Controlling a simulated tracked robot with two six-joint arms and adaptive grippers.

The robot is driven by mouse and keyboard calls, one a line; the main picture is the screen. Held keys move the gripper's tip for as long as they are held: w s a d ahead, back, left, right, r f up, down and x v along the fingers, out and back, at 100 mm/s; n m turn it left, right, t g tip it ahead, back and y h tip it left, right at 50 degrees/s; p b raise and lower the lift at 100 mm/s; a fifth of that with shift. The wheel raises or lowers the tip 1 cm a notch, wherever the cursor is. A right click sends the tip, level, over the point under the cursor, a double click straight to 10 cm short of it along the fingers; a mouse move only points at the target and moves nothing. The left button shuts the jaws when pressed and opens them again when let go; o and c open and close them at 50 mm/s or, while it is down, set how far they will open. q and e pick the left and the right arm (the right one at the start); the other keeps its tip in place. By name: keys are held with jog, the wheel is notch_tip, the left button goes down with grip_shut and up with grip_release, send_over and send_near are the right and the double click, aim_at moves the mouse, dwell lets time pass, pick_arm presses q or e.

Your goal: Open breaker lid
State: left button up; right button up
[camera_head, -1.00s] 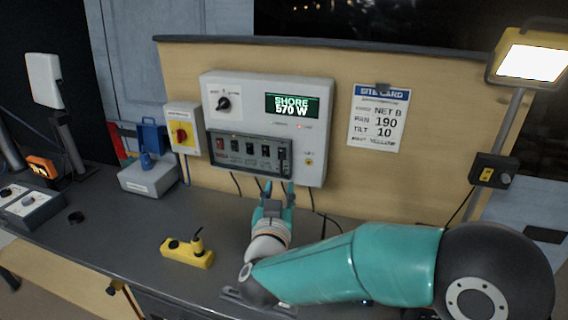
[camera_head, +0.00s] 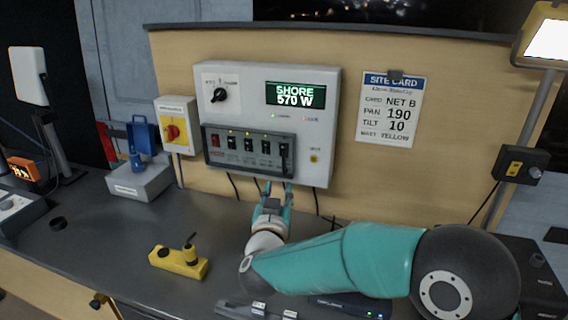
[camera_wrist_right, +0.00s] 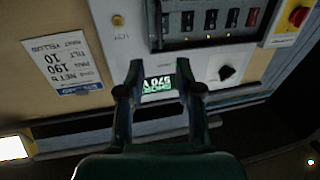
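The breaker lid (camera_head: 249,171) is a dark grey framed cover low on the white power box (camera_head: 322,110). It looks shut, with several breaker switches showing through or behind it; I cannot tell whether it is clear. The breaker section also shows upside down in the wrist view (camera_wrist_right: 205,38). My right gripper (camera_head: 273,187) points up just below the box's lower edge, under the lid. In the wrist view, its two fingers (camera_wrist_right: 160,68) stand apart with nothing between them. I cannot tell whether a fingertip touches the box. My left gripper is out of view.
A yellow-and-red switch box (camera_head: 174,127) is left of the power box. A site card (camera_head: 390,110) hangs to the right. Cables hang below the box. A yellow block (camera_head: 178,262) lies on the grey counter (camera_head: 110,235), near a grey unit with a blue top (camera_head: 140,180).

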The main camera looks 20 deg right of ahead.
aim_at(284, 163)
jog(key=p+x, duration=0.2)
jog(key=x, duration=1)
jog(key=shift+w+d+p, duration=0.15)
jog(key=shift+w+p, duration=0.2)
jog(key=shift+p, duration=0.05)
grip_shut()
